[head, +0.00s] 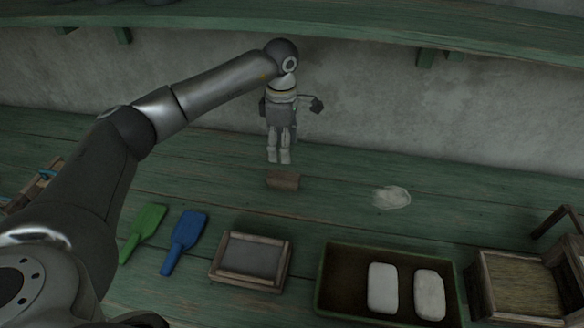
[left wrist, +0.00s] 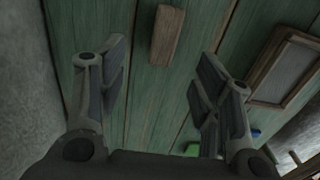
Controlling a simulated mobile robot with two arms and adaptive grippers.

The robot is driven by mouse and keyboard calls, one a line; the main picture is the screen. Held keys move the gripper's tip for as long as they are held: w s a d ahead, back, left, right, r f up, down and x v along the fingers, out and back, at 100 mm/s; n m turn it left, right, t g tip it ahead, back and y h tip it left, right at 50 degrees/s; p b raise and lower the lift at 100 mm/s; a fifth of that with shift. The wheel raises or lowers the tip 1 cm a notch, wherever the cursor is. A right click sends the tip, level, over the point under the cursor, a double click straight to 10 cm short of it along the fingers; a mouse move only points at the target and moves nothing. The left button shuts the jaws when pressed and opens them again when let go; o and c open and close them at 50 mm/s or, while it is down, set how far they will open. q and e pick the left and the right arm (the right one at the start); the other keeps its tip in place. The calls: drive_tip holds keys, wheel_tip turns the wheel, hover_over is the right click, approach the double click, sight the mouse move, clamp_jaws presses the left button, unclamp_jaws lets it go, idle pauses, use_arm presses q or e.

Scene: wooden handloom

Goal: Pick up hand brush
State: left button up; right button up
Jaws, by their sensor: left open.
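A small brown wooden block (head: 283,180), which looks like the back of the hand brush, lies on the green plank table; no bristles show. My left gripper (head: 279,158) points down just behind it and above the table. In the left wrist view the block (left wrist: 167,37) shows at the top, beyond the fingertips and between their lines. The left gripper (left wrist: 163,65) is open, with bare planks between its fingers. My right gripper is in neither view.
A green scraper (head: 146,222), a blue scraper (head: 187,231) and a wooden-framed tray (head: 285,262) lie in front. A dark crate (head: 335,250) holds two white blocks. A pale patch (head: 391,197) lies right of the brush. The wall (head: 370,110) and shelf (head: 350,22) are behind.

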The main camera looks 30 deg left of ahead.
sight(283, 176)
use_arm(q)
drive_tip(key=f, duration=0.3)
drive_tip(key=shift+s+f+p, duration=0.3)
drive_tip(key=shift+s+f, duration=0.05)
drive_tip(key=shift+f, duration=0.4)
wheel_tip(283, 176, down, 5)
drive_tip(key=shift+d+p, duration=0.15)
drive_tip(key=shift+p, duration=0.65)
drive_tip(key=shift+f, duration=0.3)
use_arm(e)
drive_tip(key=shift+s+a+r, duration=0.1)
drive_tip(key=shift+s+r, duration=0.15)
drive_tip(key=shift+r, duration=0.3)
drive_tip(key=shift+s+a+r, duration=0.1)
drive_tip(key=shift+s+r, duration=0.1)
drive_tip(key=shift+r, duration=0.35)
use_arm(q)
drive_tip(key=shift+f+b, duration=0.25)
drive_tip(key=shift+b, duration=0.1)
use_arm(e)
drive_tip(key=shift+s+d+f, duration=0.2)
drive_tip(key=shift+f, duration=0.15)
use_arm(q)
drive_tip(key=c, duration=1.1)
